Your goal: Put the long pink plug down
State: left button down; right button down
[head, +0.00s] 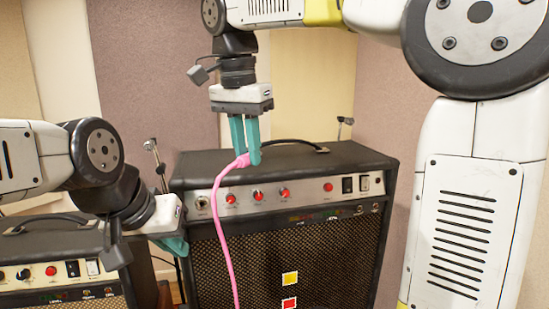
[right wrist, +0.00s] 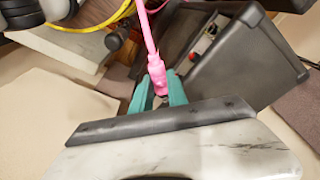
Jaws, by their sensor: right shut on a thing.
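The long pink plug (head: 242,161) is held between the teal fingers of my right gripper (head: 249,160), in front of the top edge of the larger amp. Its pink cable (head: 226,245) hangs down across the amp's front. In the right wrist view the pink plug (right wrist: 157,72) sits between the fingertips of the right gripper (right wrist: 160,90), with the cable running up and away. My left gripper (head: 176,245) is at the lower left, beside the larger amp; its fingers are partly hidden and I cannot tell if they are open.
The larger amp (head: 290,255) has red knobs along its panel and a yellow and a red square on its grille. A smaller amp (head: 60,285) stands at the lower left. A yellow cable (right wrist: 95,26) shows in the right wrist view.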

jog(key=w, duration=0.4)
jog(key=w+d+f, duration=0.1)
jog(key=w, duration=0.8)
jog(key=shift+w+d+f, duration=0.1)
jog(key=shift+d+f, duration=0.05)
jog(key=shift+d, duration=0.2)
jog(key=shift+w+f, duration=0.1)
jog(key=shift+f, duration=1.65)
